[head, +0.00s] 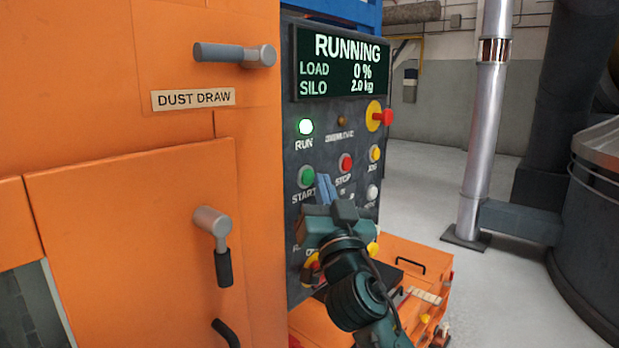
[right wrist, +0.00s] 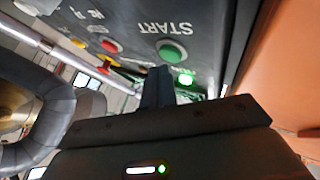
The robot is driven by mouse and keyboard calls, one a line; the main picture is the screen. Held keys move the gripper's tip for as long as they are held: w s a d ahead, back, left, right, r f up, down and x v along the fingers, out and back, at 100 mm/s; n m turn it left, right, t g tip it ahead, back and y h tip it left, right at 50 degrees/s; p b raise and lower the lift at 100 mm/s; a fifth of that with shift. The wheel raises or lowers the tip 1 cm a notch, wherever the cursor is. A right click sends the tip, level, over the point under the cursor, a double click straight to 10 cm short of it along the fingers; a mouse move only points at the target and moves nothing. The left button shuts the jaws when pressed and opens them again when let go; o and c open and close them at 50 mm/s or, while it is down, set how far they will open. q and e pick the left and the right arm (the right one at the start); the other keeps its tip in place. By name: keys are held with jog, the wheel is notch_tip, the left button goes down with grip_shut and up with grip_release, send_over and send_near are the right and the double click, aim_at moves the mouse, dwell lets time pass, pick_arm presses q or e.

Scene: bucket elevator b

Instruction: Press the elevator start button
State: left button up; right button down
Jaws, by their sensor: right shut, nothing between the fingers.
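The green start button (head: 306,176) is on the dark control panel (head: 297,228), above its START label. In the right wrist view the start button (right wrist: 172,51) shows just beyond and to the right of the fingertips. My right gripper (head: 325,186) is shut and empty, in front of the panel, a little right of and below the button. The fingers (right wrist: 157,80) look apart from the button. The display (head: 345,66) reads RUNNING, load 0 %, silo 2.0 kg. The RUN lamp (head: 305,126) glows green. My left gripper is not in view.
A red stop button (head: 346,163) and a yellow button (head: 375,153) sit right of the start button. A red and yellow switch (head: 380,116) stands out at the panel's upper right. Orange housing (head: 130,230) with protruding handles (head: 235,55) is at left. Open floor (head: 430,190) lies to the right.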

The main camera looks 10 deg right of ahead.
jog(key=shift+s+d, duration=0.2)
jog(key=shift+s, duration=0.05)
jog(key=shift+s+d+p, duration=0.2)
jog(key=shift+s+d, duration=0.55)
jog(key=shift+s, duration=0.2)
jog(key=shift+s+d+p, duration=0.15)
jog(key=shift+s+d, duration=0.6)
jog(key=shift+s, duration=0.15)
